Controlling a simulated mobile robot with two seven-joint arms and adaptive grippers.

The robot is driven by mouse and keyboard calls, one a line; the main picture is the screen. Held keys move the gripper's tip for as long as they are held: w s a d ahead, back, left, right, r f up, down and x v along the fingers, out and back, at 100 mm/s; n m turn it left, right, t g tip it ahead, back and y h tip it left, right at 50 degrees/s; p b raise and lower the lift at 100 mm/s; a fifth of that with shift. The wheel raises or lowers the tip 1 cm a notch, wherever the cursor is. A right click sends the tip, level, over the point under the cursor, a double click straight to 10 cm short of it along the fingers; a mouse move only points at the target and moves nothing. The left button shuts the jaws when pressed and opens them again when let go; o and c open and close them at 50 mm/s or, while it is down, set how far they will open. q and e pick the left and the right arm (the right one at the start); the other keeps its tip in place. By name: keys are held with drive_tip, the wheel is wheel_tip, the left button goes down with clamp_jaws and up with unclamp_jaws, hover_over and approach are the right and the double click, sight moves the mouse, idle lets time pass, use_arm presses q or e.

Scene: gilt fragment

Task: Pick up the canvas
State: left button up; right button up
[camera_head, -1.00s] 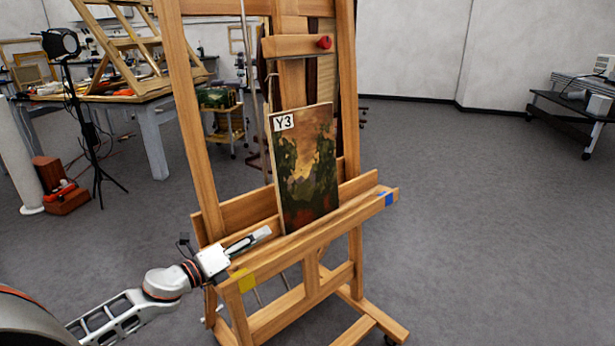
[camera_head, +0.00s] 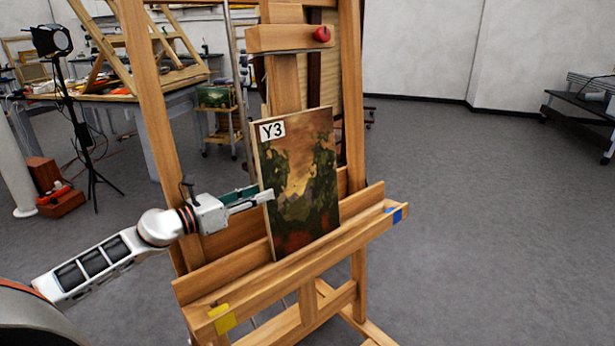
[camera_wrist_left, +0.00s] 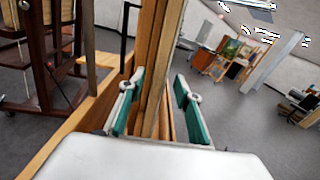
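The canvas (camera_head: 300,195) is a dark landscape painting with a white "Y3" label at its top left corner. It stands upright, leaning slightly, on the ledge of the wooden easel (camera_head: 330,245). My left gripper (camera_head: 262,195) is at the canvas's left edge, about mid-height, with one finger in front of the face and the other partly hidden behind. In the left wrist view, its green-padded fingers (camera_wrist_left: 159,95) are open, with the canvas's narrow edge (camera_wrist_left: 163,75) between them and gaps visible. My right gripper is not in view.
The easel's posts and a crossbar with a red knob (camera_head: 322,34) stand behind the canvas. The ledge carries yellow tape (camera_head: 225,323) and blue tape (camera_head: 397,215). A lamp stand (camera_head: 75,110) and workbench are at back left. The floor to the right is open.

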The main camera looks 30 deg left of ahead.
sight(282, 184)
use_arm(q)
drive_tip(key=shift+w+d+r, duration=0.1)
drive_tip(key=shift+w+r, duration=0.15)
drive_tip(key=shift+w, duration=0.05)
drive_tip(key=shift+w+d, duration=0.1)
drive_tip(key=shift+w, duration=0.15)
drive_tip(key=shift+w+d+p, duration=0.25)
drive_tip(key=shift+w+p, duration=0.05)
drive_tip(key=shift+w, duration=0.2)
drive_tip(key=shift+w+d, duration=0.2)
drive_tip(key=shift+w, duration=0.35)
drive_tip(key=p+x, duration=0.1)
drive_tip(key=x, duration=0.2)
drive_tip(key=shift+w+d+f, duration=0.15)
drive_tip(key=shift+w+d, duration=0.05)
drive_tip(key=shift+w, duration=0.4)
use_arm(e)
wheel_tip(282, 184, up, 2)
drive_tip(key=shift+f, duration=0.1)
